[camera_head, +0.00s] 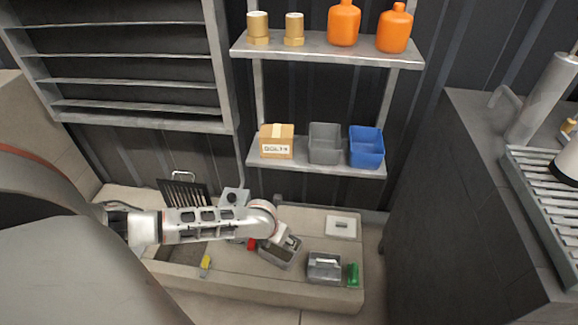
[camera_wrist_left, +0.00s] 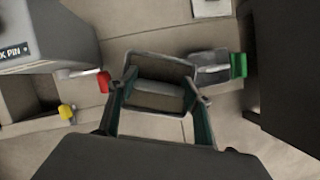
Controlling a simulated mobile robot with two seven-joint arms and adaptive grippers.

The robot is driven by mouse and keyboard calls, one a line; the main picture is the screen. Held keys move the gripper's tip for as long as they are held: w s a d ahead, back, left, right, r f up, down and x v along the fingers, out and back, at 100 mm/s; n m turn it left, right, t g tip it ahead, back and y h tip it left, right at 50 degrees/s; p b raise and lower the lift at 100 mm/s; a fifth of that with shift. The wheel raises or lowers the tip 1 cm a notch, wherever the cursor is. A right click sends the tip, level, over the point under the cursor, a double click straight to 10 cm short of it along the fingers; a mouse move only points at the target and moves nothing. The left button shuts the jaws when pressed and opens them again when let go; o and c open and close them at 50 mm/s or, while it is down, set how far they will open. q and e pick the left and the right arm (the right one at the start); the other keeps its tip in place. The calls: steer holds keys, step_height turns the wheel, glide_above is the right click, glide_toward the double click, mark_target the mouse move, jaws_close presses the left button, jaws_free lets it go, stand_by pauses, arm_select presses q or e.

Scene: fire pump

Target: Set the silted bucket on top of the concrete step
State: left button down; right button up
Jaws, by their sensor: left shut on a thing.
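My left gripper (camera_head: 287,240) is shut on a small grey bucket (camera_head: 279,258) with brownish matter inside. In the left wrist view the bucket (camera_wrist_left: 160,66) sits between the two fingers (camera_wrist_left: 160,108). It is over the pale concrete step (camera_head: 300,219), near its middle right. I cannot tell whether its bottom touches the concrete. A second grey container with a handle (camera_head: 324,267) stands to the right of the bucket, and it also shows in the left wrist view (camera_wrist_left: 214,66). My right gripper is not in view.
A green block (camera_head: 353,275) is beside the second container. A pale plate with a handle (camera_head: 342,227) lies behind. A red part (camera_head: 251,244), a yellow part (camera_head: 205,262) and a dark grate (camera_head: 184,192) are to the left. A shelf (camera_head: 315,169) stands behind; a dark cabinet (camera_head: 440,190) is right.

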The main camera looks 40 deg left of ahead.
mark_target(282, 250)
arm_select(q)
step_height(282, 250, down, 8)
steer(key=b, duration=0.2)
steer(key=shift+s+r+b, duration=0.15)
steer(key=shift+b, duration=0.2)
steer(key=shift+w+f, duration=0.3)
steer(key=shift+f, duration=0.1)
steer(key=f+b, duration=0.2)
steer(key=f, duration=0.2)
steer(key=shift+s+f, duration=0.2)
steer(key=shift+w+r, duration=0.2)
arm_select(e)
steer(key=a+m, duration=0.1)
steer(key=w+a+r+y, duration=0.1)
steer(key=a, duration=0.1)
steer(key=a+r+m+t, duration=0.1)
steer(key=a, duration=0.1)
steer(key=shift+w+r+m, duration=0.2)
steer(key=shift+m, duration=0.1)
arm_select(q)
steer(key=c, duration=1)
jaws_free()
